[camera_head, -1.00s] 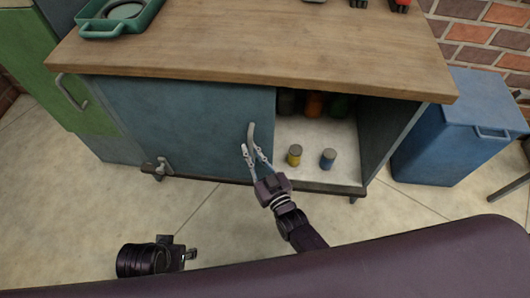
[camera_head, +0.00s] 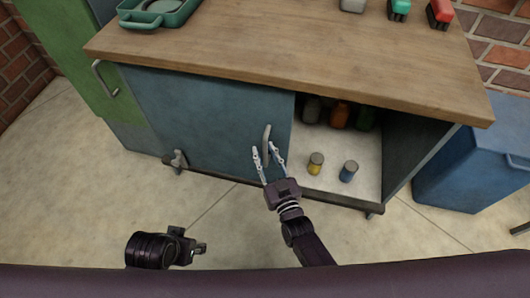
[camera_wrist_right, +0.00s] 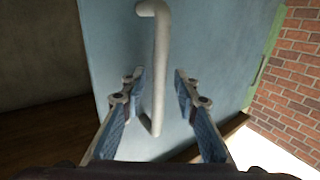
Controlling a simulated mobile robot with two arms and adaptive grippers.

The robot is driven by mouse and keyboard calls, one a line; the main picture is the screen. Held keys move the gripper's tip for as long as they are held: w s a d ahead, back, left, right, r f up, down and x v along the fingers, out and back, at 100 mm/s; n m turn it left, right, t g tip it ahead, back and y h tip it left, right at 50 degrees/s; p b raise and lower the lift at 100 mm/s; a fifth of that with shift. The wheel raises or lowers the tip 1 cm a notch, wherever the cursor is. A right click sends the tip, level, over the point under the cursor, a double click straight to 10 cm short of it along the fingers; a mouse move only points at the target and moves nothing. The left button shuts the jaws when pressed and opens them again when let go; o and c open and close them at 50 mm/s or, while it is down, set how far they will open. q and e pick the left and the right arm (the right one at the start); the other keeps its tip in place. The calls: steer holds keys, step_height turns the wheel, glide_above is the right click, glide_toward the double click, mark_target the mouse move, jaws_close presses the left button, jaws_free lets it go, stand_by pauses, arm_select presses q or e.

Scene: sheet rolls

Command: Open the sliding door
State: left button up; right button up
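The blue-grey sliding door (camera_head: 200,115) covers the left part of the cabinet front, and the right part stands open. A pale vertical bar handle (camera_head: 266,143) sits near the door's right edge. My right gripper (camera_head: 267,155) is at this handle. In the right wrist view the handle (camera_wrist_right: 160,60) runs between the two spread fingers of the right gripper (camera_wrist_right: 158,82), with a visible gap on each side. My left gripper (camera_head: 190,246) is low at the left, away from the door; its fingers are too unclear to tell open from shut.
The opening shows a yellow-banded jar (camera_head: 315,164), a blue-banded jar (camera_head: 348,171) and darker bottles behind. The wooden top (camera_head: 300,65) overhangs the door. A blue bin (camera_head: 470,165) stands at the right, a green cabinet (camera_head: 75,60) at the left. Floor in front is clear.

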steer(key=v, duration=1.2)
stand_by(0.4)
